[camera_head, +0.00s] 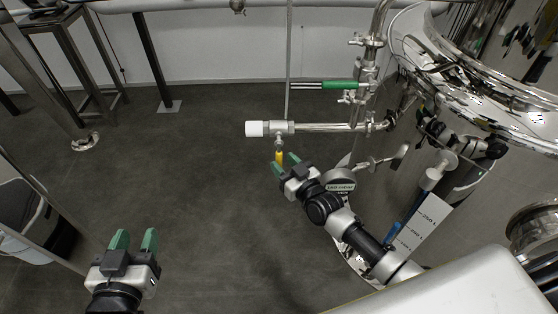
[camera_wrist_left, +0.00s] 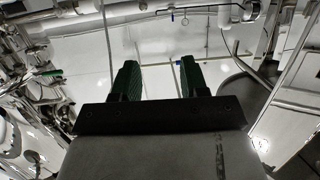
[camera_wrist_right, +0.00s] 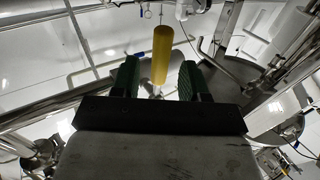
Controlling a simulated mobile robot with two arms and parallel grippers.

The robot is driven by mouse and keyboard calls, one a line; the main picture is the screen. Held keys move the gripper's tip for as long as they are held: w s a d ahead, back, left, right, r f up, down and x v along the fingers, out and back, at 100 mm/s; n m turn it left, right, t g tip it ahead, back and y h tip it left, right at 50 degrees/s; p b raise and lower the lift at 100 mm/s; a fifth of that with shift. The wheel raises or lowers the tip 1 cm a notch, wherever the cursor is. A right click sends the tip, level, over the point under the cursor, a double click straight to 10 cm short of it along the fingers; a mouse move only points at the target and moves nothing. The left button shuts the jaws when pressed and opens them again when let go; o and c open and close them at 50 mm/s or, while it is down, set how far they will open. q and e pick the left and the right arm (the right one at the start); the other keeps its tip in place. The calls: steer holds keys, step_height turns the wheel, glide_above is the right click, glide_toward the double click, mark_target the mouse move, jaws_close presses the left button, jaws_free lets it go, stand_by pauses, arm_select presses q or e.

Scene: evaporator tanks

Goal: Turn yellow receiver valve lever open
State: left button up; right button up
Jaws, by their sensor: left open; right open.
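The yellow valve lever (camera_head: 279,156) hangs down from a small valve on a steel pipe that ends in a white cap, in the head view. It also shows in the right wrist view as a yellow cylinder (camera_wrist_right: 162,54), beyond the fingertips and between their lines. My right gripper (camera_head: 287,161) is open, with its green fingers close to the lever; contact cannot be told. My left gripper (camera_head: 134,240) is open and empty over the floor at the lower left. Its green fingers show apart in the left wrist view (camera_wrist_left: 160,78).
The steel pipe (camera_head: 330,127) runs right to a large shiny tank (camera_head: 480,90). A green-handled valve (camera_head: 338,85) sits above it. A white level scale (camera_head: 428,222) stands right of my right arm. Dark floor (camera_head: 190,160) is clear between the grippers.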

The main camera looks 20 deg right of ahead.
arm_select(q)
steer(key=shift+w+d+r+t+b, duration=0.15)
steer(key=shift+r+t, duration=0.4)
steer(key=shift+r, duration=0.1)
steer(key=shift+w+d+r+t+b, duration=0.15)
steer(key=shift+r+t, duration=0.4)
steer(key=shift+r, duration=0.1)
arm_select(e)
steer(key=shift+x, duration=1.35)
jaws_close()
